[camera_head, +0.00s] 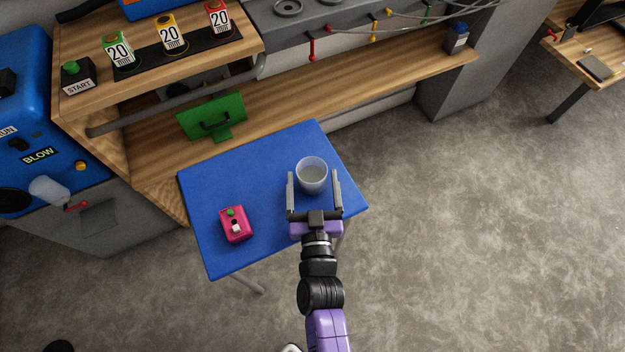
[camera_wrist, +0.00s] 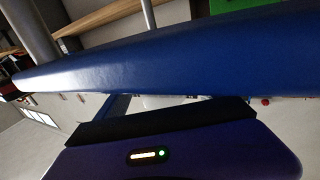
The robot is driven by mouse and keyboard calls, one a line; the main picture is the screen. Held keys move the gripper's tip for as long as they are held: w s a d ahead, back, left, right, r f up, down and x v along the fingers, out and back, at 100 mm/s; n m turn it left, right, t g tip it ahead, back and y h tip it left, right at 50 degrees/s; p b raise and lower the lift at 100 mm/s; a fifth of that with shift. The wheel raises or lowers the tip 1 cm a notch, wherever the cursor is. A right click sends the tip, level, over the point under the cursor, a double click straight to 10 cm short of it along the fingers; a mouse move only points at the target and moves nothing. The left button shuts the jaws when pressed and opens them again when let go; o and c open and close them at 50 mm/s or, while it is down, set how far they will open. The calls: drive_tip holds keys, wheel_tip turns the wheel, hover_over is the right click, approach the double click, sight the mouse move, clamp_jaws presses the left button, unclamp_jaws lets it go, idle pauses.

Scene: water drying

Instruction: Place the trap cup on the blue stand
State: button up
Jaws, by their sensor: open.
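The clear trap cup (camera_head: 312,178) is near the right side of the blue stand (camera_head: 255,165) in the head view. It looks upright and seems to rest on the top. My gripper (camera_head: 313,174) is open, with one grey finger on each side of the cup. Small gaps show between the fingers and the cup wall.
A pink box (camera_head: 235,225) with a green button sits on the stand's left part. A wooden bench (camera_head: 300,98) with a green bracket (camera_head: 213,117) lies behind. A blue machine (camera_head: 35,100) stands at the left. The floor at right is clear.

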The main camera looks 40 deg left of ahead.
drive_tip(key=v, duration=1.2)
drive_tip(key=shift+r, duration=0.1)
drive_tip(key=s+d+m+t+h, duration=0.2)
drive_tip(key=d+m+h, duration=0.15)
drive_tip(key=d, duration=1.05)
drive_tip(key=s+d+r+m+h, duration=0.2)
drive_tip(key=s+d+r+h, duration=0.2)
drive_tip(key=d, duration=0.6)
drive_tip(key=s+d+r+m+h, duration=0.3)
drive_tip(key=s+d+r+h, duration=0.2)
drive_tip(key=d+r, duration=0.5)
drive_tip(key=s, duration=0.2)
drive_tip(key=shift+s+d+r, duration=0.3)
drive_tip(key=shift+s+d, duration=0.05)
drive_tip(key=shift+d, duration=0.05)
drive_tip(key=shift+m, duration=0.25)
